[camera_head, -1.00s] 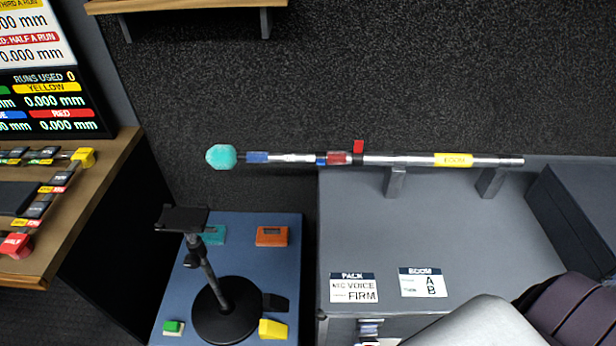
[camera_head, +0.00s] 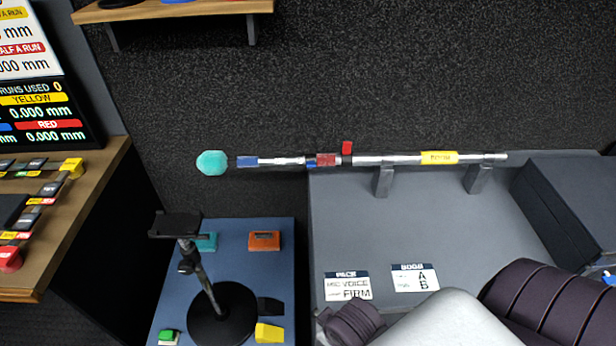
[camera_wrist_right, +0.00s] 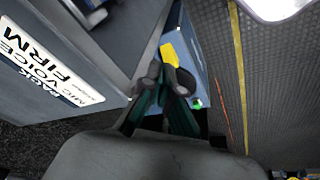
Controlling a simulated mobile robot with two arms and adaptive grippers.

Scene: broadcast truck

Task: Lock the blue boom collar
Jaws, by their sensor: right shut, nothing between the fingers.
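The boom (camera_head: 400,159) is a silvery pole lying level across two grey supports, with a teal ball at its left end. It carries a blue sleeve (camera_head: 247,161) near the ball and a narrow blue band (camera_head: 311,163) beside a red collar (camera_head: 326,160). I cannot tell which blue part is the collar, or whether it is locked. A red tab (camera_head: 347,148) stands up from the pole. In the right wrist view my right gripper (camera_wrist_right: 168,80) is shut and empty, pointing towards the blue-topped surface. My left gripper is not in view.
A grey case (camera_head: 350,225) with two cards lies below the boom. A blue-topped stand (camera_head: 265,275) holds a black-based stand (camera_head: 222,312), a yellow block (camera_head: 269,333) and teal, orange and green blocks. A button desk (camera_head: 60,225) is at left, a dark box (camera_head: 570,200) at right.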

